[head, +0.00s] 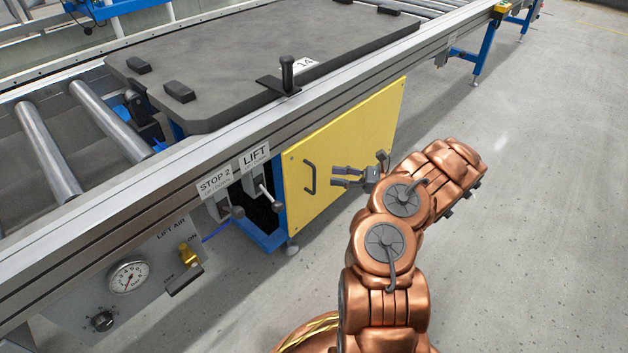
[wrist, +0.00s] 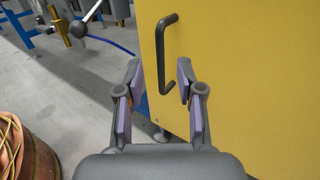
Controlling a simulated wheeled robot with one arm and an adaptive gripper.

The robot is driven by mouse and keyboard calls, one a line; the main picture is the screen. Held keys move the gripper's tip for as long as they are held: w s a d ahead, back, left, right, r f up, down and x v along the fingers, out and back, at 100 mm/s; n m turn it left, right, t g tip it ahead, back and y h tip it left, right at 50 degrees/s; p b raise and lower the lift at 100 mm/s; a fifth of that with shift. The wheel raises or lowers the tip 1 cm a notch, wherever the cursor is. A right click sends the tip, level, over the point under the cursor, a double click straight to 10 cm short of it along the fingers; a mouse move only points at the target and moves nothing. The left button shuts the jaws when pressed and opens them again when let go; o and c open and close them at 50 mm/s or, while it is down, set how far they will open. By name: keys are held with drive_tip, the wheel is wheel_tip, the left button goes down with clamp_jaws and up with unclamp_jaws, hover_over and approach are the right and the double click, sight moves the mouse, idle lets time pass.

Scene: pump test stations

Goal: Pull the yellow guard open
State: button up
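The yellow guard (head: 350,140) is a flat panel below the conveyor rail, and it appears closed in the head view. Its black bar handle (head: 309,177) stands upright near the panel's left edge. My gripper (head: 335,177) is just right of the handle in the head view, with its fingers pointing toward it. In the wrist view the guard (wrist: 250,80) fills the right side. The handle (wrist: 161,50) stands ahead, between the lines of the two open fingers (wrist: 157,78). The handle's lower end shows between the fingertips. No contact is visible.
LIFT (head: 264,191) and STOP 2 (head: 228,209) levers stick out left of the guard. A gauge (head: 129,276) and a brass valve (head: 188,256) sit farther left. A grey pallet (head: 250,65) rests above on the conveyor. The floor (head: 520,200) to the right is clear.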

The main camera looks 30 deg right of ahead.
drive_tip(key=b, duration=0.3)
hover_over(314, 191)
drive_tip(key=shift+w+d+f, duration=0.1)
drive_tip(key=shift+w+d, duration=0.05)
drive_tip(key=shift+w, duration=0.1)
clamp_jaws()
idle(0.6)
